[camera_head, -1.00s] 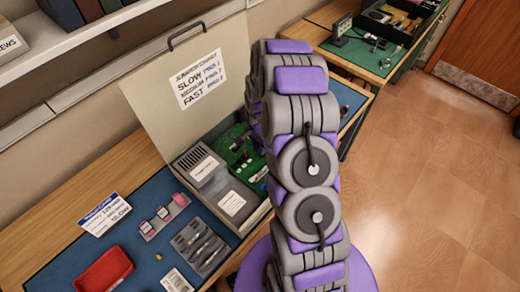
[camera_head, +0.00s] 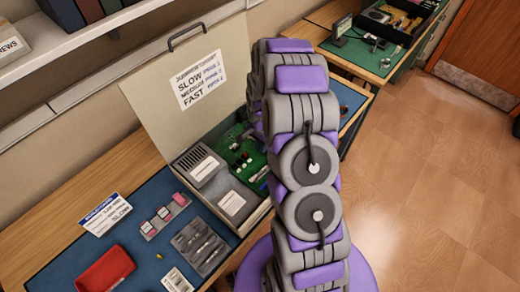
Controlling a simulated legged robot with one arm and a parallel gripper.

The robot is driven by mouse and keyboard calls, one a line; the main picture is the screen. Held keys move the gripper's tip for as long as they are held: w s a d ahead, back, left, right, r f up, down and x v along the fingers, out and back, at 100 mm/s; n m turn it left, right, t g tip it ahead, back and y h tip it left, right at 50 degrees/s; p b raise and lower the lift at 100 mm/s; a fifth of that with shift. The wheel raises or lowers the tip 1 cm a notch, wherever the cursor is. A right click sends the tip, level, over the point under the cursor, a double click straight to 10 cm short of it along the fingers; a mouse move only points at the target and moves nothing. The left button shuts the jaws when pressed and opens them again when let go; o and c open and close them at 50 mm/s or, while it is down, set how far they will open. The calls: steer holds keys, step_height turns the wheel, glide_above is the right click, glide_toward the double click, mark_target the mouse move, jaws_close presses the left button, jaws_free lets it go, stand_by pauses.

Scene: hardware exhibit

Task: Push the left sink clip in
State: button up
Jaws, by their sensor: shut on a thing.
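The open case (camera_head: 233,215) stands on the blue mat with its lid up at the back. Inside it a green circuit board (camera_head: 243,158) carries several small parts. I cannot make out the left sink clip among them; they are too small, and my arm covers the board's right side. My arm rises through the middle of the view and bends over toward the case. My gripper is hidden behind the arm links, so neither its fingers nor anything in them shows.
A red tray (camera_head: 104,271), a grey tray of tools (camera_head: 200,245), a holder with pink-topped pieces (camera_head: 165,215) and a sign card (camera_head: 105,215) lie on the mat (camera_head: 150,190). A shelf overhangs at upper left. Another bench (camera_head: 365,60) stands behind. The floor at right is clear.

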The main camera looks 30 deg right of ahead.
steer(key=shift+w+d+r, duration=0.2)
stand_by(0.3)
steer(key=o, duration=0.4)
steer(key=shift+s, duration=0.1)
stand_by(0.3)
steer(key=shift+s+a+r+p, duration=0.15)
steer(key=shift+r+p, duration=0.45)
steer(key=shift+r, duration=1.15)
steer(key=shift+w+a+r+p, duration=0.1)
steer(key=shift+r+p, duration=0.45)
steer(key=shift+r, duration=1.15)
steer(key=shift+r, duration=0.1)
